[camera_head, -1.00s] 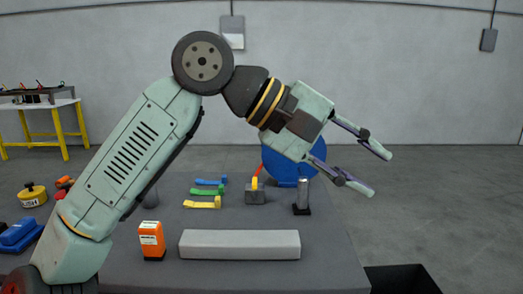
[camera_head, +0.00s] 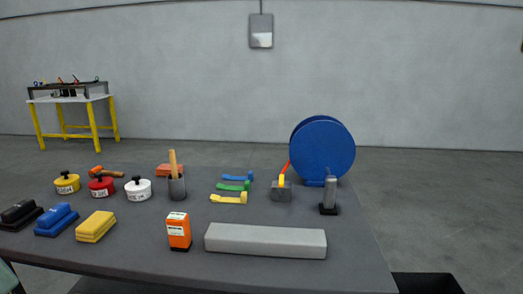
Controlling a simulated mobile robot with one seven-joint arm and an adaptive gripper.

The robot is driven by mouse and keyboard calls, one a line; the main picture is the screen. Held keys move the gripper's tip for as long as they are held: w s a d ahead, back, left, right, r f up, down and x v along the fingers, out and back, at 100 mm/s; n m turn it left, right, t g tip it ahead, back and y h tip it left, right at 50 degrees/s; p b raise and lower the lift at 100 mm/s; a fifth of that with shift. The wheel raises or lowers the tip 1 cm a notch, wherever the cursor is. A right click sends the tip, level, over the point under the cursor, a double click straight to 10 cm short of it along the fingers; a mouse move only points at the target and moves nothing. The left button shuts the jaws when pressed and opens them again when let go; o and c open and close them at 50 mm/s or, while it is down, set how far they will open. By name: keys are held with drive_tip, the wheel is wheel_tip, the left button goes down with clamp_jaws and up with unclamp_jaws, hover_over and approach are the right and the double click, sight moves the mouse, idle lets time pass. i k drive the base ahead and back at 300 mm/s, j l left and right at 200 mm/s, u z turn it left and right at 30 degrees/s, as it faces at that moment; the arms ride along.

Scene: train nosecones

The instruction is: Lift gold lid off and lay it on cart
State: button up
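A gold-yellow round tin (camera_head: 67,184) with a black knob on its lid stands upright at the left of the grey worktop (camera_head: 120,262). A red tin (camera_head: 101,188) and a white tin (camera_head: 138,189), also with black knobs, stand to its right. The gold lid's seam is too small to make out, but it appears seated on its tin. Whether the grey worktop is the cart I cannot tell. My gripper is out of view; only a sliver of my arm shows at the lower left edge.
Black, blue (camera_head: 57,219) and yellow blocks (camera_head: 96,227) lie in front of the tins. A mallet (camera_head: 103,171) lies behind. A cup with a wooden handle (camera_head: 177,187), orange device (camera_head: 179,231), grey bar (camera_head: 265,240) and blue disc (camera_head: 322,149) stand rightward.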

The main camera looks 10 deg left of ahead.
sight(66, 180)
drive_tip(key=u, duration=1.3)
drive_tip(key=i+j+z, duration=0.25)
drive_tip(key=j, duration=0.15)
drive_tip(key=j+z, duration=0.2)
drive_tip(key=j, duration=0.15)
drive_tip(key=i+j+z, duration=0.1)
drive_tip(key=j+z, duration=0.15)
drive_tip(key=j, duration=0.2)
drive_tip(key=i+j, duration=0.8)
drive_tip(key=j, duration=0.1)
